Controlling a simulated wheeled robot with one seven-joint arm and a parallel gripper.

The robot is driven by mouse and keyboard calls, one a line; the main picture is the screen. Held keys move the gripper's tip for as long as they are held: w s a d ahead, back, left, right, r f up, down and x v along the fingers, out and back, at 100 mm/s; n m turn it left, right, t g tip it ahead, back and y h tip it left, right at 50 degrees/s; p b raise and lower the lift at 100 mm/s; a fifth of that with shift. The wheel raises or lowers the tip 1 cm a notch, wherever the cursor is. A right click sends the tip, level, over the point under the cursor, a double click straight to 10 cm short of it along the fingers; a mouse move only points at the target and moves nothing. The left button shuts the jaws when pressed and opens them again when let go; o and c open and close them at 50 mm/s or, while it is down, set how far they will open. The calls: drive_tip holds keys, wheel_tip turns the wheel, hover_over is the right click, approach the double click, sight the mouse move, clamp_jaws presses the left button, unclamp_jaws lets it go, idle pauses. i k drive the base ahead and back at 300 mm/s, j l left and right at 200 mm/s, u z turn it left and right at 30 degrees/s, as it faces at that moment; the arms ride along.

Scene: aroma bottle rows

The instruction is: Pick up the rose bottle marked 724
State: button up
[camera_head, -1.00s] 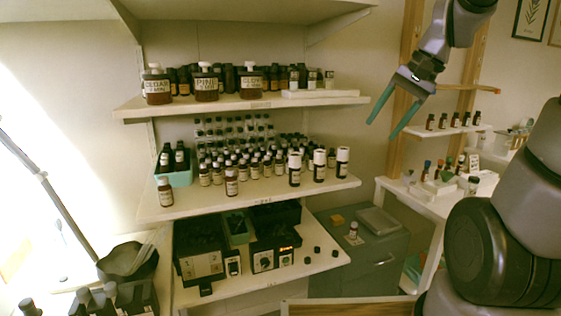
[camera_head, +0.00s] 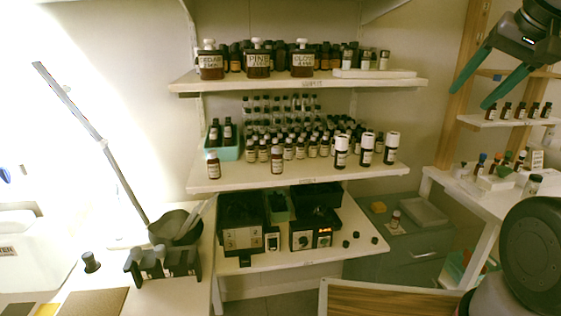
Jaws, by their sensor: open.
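Small dark bottles with pale labels stand in rows on the middle shelf (camera_head: 240,183). Their small labels are too small to read, so I cannot tell which is the rose bottle marked 724. Two bottles stand forward of the rows, one at the left (camera_head: 213,166) and one nearer the middle (camera_head: 277,160). Three larger white-capped bottles (camera_head: 367,150) stand at the right of the shelf. My gripper (camera_head: 470,98) is at the upper right, its two green fingers spread and empty. In the picture it is right of the shelves, apart from all bottles.
The upper shelf (camera_head: 300,84) holds large bottles labelled CEDAR, PINE and CLOVE. A teal bin (camera_head: 229,153) sits at the middle shelf's left. Black boxes stand on the lower shelf (camera_head: 350,262). A lamp arm (camera_head: 95,140) and dark bowl (camera_head: 174,227) are at left.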

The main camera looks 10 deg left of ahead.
sight(276, 159)
drive_tip(key=l+u, duration=0.4)
drive_tip(key=k+l+u, duration=0.1)
drive_tip(key=u, duration=0.35)
drive_tip(key=k+l+u, duration=0.15)
drive_tip(key=l+u, duration=0.25)
